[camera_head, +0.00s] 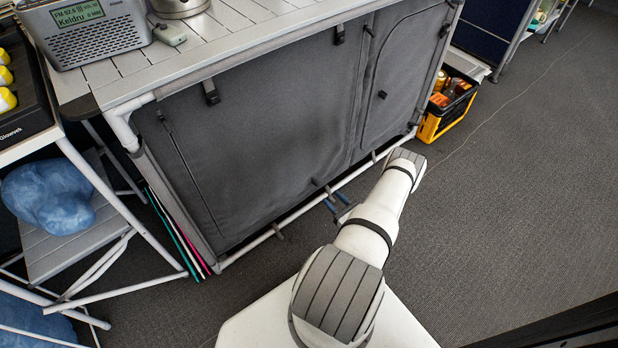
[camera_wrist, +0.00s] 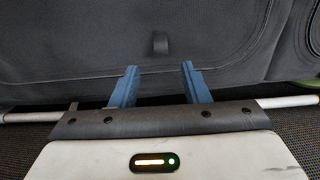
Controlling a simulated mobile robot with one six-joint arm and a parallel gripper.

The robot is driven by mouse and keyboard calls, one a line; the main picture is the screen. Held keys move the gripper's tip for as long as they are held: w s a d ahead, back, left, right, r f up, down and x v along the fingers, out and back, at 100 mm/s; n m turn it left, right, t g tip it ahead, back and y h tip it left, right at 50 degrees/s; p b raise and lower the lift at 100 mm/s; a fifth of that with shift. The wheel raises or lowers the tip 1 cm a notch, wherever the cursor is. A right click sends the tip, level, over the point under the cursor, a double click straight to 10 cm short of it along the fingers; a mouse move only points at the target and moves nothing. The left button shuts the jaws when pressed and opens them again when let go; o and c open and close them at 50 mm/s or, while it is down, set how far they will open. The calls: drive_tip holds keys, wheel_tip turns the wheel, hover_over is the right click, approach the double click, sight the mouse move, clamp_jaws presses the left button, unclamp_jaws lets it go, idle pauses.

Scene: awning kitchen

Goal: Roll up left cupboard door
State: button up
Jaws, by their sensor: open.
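The left cupboard door (camera_head: 260,130) is a dark grey fabric panel hanging down flat and closed, with a curved zip seam near its left edge. The door fabric (camera_wrist: 80,40) fills the upper part of the wrist view. A small dark tab (camera_wrist: 160,43) hangs there, just beyond and between my fingertips. My gripper (camera_wrist: 159,68) is open, with two blue fingers spread apart and nothing visible between them. In the head view my gripper (camera_head: 334,207) is low, in front of the cupboard's bottom rail; its fingers are partly hidden by my arm.
A pale bottom rail (camera_head: 300,210) runs along the cupboard's base, also seen in the wrist view (camera_wrist: 30,117). The right door (camera_head: 405,70) is closed. A yellow-black crate (camera_head: 447,105) stands right of the cupboard. A radio (camera_head: 85,25) sits on top. Floor at right is clear.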

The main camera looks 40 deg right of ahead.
sight(319, 185)
drive_tip(key=w+b, duration=0.2)
drive_tip(key=w, duration=0.6)
drive_tip(key=shift+w+a, duration=0.2)
drive_tip(key=shift+c, duration=0.5)
clamp_jaws()
